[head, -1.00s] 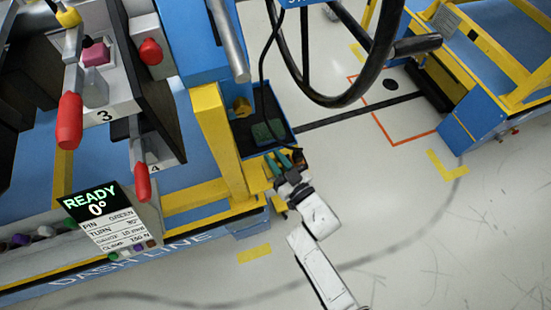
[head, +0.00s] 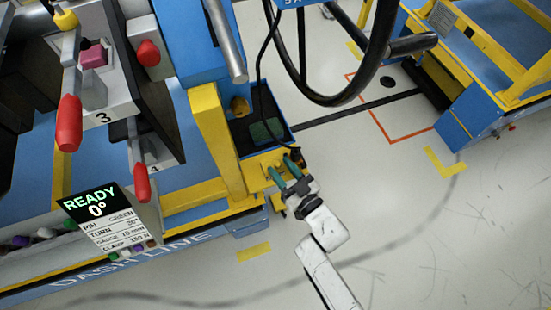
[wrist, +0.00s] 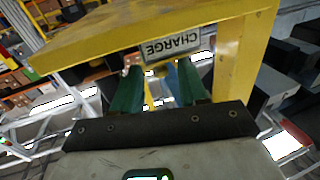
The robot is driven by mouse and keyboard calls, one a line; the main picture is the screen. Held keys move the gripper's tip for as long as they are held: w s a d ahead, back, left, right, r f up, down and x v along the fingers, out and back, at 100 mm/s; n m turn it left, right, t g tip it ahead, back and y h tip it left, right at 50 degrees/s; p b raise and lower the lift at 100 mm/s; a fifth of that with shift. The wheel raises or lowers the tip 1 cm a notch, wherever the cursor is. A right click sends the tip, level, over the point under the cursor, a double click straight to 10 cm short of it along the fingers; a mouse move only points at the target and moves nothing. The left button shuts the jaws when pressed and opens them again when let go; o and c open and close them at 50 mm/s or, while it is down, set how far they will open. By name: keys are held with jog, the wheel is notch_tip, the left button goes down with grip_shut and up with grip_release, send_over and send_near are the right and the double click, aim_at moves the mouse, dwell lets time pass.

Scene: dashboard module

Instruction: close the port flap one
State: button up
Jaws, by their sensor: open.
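My gripper (head: 283,178) has green fingers, open, at the yellow bracket (head: 257,172) below the dark tray. In the wrist view my gripper (wrist: 158,90) is open under a yellow overhanging plate (wrist: 140,35). A "CHARGE" label (wrist: 171,45) hangs just beyond the fingertips. A narrow yellow piece and a blue piece show between the fingers; I cannot tell whether the fingers touch them. A small yellow tab (head: 279,204) hangs below the bracket in the head view. I cannot tell for sure which part is port flap one.
A yellow post (head: 217,140) and the dark tray (head: 245,130) with a black cable stand close to the gripper. A black steering wheel (head: 335,100) hangs above the floor. The floor at right is largely clear.

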jog(key=v, duration=0.6)
jog(key=shift+s+d, duration=0.2)
jog(key=shift+s, duration=0.1)
